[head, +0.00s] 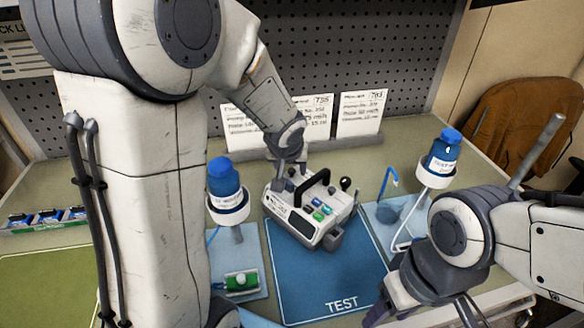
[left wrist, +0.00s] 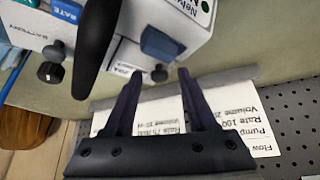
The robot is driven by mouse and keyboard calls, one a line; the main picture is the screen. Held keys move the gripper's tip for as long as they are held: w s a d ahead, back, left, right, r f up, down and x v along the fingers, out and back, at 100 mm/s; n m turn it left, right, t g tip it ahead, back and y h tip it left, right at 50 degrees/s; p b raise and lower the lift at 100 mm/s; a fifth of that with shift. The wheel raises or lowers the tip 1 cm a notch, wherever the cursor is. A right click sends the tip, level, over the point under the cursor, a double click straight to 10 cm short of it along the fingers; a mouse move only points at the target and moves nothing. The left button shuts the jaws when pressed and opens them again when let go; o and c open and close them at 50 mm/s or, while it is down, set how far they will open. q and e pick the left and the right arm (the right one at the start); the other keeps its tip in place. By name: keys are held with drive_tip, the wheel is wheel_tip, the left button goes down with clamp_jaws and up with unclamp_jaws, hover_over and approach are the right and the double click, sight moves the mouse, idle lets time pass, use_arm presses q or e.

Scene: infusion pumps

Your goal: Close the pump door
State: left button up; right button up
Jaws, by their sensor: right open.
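The pump (head: 292,220) is a white box with a black handle (head: 322,184) and coloured buttons, standing turned on the blue TEST mat (head: 335,285). I cannot clearly make out its door or how far it stands open. My left gripper (head: 290,180) is at the pump's back left edge. In the left wrist view my left gripper (left wrist: 158,76) has its two fingers apart, with a small grey knob of the pump (left wrist: 190,45) and a blue part near the tips. No held thing shows between them. My right gripper (head: 425,305) is open, right of the mat at the front, apart from the pump.
Blue-capped bottles stand in holders left (head: 223,178) and right (head: 443,150) of the pump. A green-and-white device (head: 241,281) lies on a light blue pad at left. White cards (head: 360,113) stand behind. The mat's front is clear.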

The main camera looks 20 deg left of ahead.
use_arm(q)
drive_tip(key=p+v, duration=0.2)
drive_tip(key=v, duration=0.8)
drive_tip(key=shift+s+r, duration=0.15)
drive_tip(key=shift+r, duration=0.05)
use_arm(e)
wheel_tip(320, 180, up, 2)
use_arm(q)
drive_tip(key=shift+d, duration=0.1)
